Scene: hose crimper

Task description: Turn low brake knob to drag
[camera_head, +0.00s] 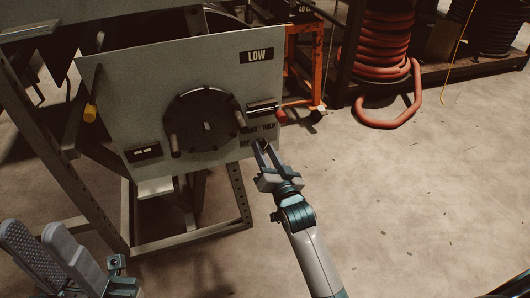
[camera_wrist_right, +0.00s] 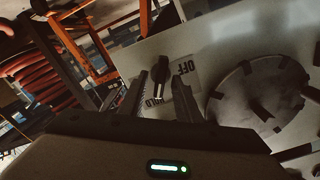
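No drag label can be read there. My right gripper (camera_head: 264,148) is at the panel's lower right corner in the head view and largely hides the knob. In the wrist view the right gripper (camera_wrist_right: 158,98) is open, its fingers on either side of the knob. I cannot tell whether they touch it. My left gripper (camera_head: 52,240) is open and empty at the lower left, away from the panel.
The panel (camera_head: 130,88) bears a LOW sign (camera_head: 257,56), a round black handwheel (camera_head: 205,122) left of the knob and a red-tipped lever (camera_head: 268,111) just above. An orange frame (camera_head: 303,65) and red hose coils (camera_head: 378,50) stand behind.

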